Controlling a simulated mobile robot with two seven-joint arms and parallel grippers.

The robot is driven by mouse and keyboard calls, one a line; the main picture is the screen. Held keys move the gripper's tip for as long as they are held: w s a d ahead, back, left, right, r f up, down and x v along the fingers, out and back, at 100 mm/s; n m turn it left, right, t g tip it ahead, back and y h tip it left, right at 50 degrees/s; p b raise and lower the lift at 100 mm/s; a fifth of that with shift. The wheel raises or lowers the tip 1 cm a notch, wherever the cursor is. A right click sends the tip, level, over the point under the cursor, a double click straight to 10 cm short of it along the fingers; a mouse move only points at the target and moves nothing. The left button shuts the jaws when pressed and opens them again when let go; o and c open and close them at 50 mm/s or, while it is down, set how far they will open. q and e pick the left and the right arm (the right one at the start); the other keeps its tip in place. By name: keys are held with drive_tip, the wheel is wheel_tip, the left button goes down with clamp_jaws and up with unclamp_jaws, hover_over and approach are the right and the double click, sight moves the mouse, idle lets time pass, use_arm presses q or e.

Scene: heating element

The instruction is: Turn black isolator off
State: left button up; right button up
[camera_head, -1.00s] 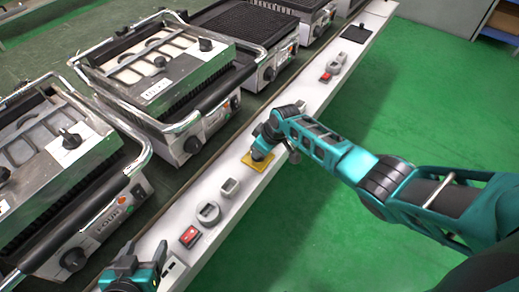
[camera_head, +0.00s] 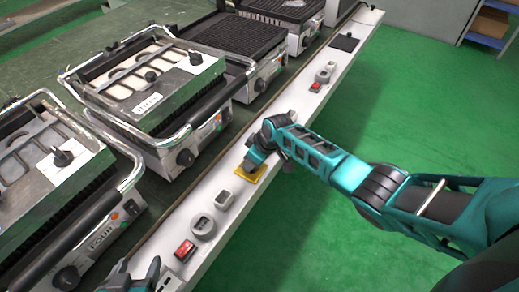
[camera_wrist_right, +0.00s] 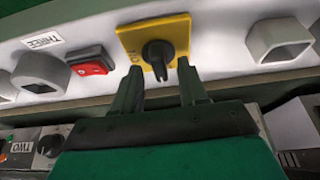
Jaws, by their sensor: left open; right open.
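The black isolator knob (camera_wrist_right: 158,53) sits on a square yellow plate (camera_wrist_right: 130,39) and shows in the right wrist view. The same yellow plate (camera_head: 251,175) shows in the head view on the white rail, with its knob hidden by my right gripper. My right gripper (camera_head: 255,160) is open at the plate. In the right wrist view, my right gripper's (camera_wrist_right: 160,68) two fingers stand left and right of the knob's lower end; contact cannot be told. My left gripper (camera_head: 136,272) is open and empty at the bottom left of the head view, partly cut off by the frame.
A grey round socket (camera_wrist_right: 40,74) lies farther left. Contact grills (camera_head: 150,85) stand behind the rail (camera_head: 289,107). The green floor (camera_head: 400,110) is clear.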

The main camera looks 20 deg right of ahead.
drive_tip(key=p+v, duration=0.4)
drive_tip(key=v, duration=0.8)
drive_tip(key=s+a+f+m+t, duration=0.25)
drive_tip(key=s+a+f, duration=0.2)
drive_tip(key=s, duration=0.45)
drive_tip(key=s+d+r+m+t, duration=0.2)
drive_tip(key=s+t, duration=0.3)
drive_tip(key=s, duration=0.6)
drive_tip(key=shift+d+r+m+h, duration=0.35)
drive_tip(key=shift+d+r+h, duration=0.1)
drive_tip(key=shift+d, duration=0.15)
